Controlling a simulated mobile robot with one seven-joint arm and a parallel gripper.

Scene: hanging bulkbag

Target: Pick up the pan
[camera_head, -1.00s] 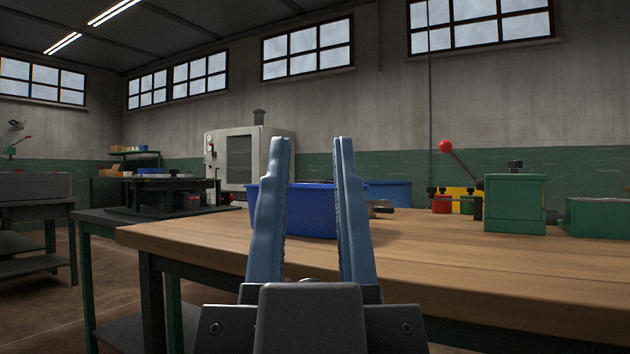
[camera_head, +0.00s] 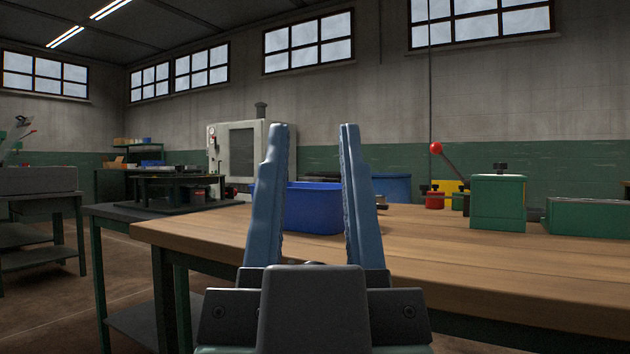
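No pan can be made out for certain in the head view. My gripper (camera_head: 315,130) is open and empty, with its two blue fingers pointing up and forward in front of the wooden table (camera_head: 440,250). A blue bin (camera_head: 314,208) stands on the table beyond the gripper and shows between the fingers.
Green machine blocks (camera_head: 498,203) and a lever with a red ball (camera_head: 436,148) are at the table's right. Another blue container (camera_head: 392,188) is farther back. A dark bench (camera_head: 110,210) stands left. The table's front middle is clear.

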